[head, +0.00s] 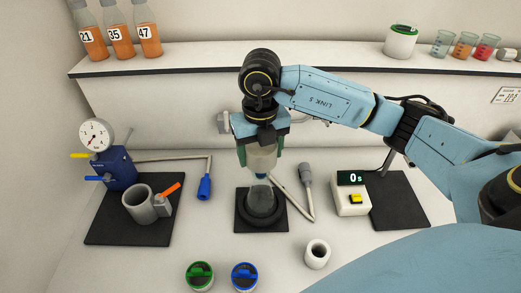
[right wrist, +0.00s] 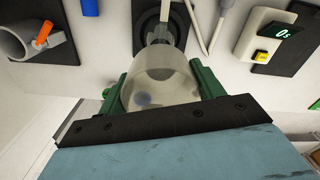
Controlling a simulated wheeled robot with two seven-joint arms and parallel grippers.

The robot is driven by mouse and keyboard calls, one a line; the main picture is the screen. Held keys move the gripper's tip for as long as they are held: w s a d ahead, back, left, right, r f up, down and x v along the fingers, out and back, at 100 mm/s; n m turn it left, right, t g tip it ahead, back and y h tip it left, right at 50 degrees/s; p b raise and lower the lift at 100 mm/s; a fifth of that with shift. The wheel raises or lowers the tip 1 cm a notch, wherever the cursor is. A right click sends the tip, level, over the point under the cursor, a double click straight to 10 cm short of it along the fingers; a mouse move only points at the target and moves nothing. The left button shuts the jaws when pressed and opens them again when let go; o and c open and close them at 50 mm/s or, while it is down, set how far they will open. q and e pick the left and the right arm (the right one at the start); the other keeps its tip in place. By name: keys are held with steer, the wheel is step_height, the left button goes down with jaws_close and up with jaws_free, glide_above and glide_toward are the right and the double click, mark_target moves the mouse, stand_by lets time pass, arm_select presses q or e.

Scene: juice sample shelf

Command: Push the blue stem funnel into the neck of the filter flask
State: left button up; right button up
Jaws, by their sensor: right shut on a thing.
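My right gripper (head: 260,153) is shut on the blue stem funnel (head: 262,160), a pale translucent cup held upright above the filter flask. Its green fingers sit on both sides of the cup, which also shows in the right wrist view (right wrist: 158,88). A bit of the blue stem (head: 261,175) shows just at the top of the filter flask (head: 262,201). I cannot tell whether the stem tip is inside the neck. The clear flask stands upright in a black ring on a dark mat (head: 243,226). My left gripper is not in view.
A blue pump with gauge (head: 121,168) and a grey cup (head: 140,204) stand left. Hoses end in a blue connector (head: 205,187) and a grey connector (head: 306,175). A timer (head: 352,198) is right. Green (head: 200,276) and blue (head: 244,276) jars and a white cup (head: 317,254) stand in front.

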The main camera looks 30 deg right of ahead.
steer(key=shift+s+f+b, duration=0.1)
steer(key=shift+f+b, duration=0.5)
steer(key=shift+f, duration=0.2)
steer(key=o, duration=1.1)
step_height(320, 180, up, 13)
steer(key=shift+r, duration=0.2)
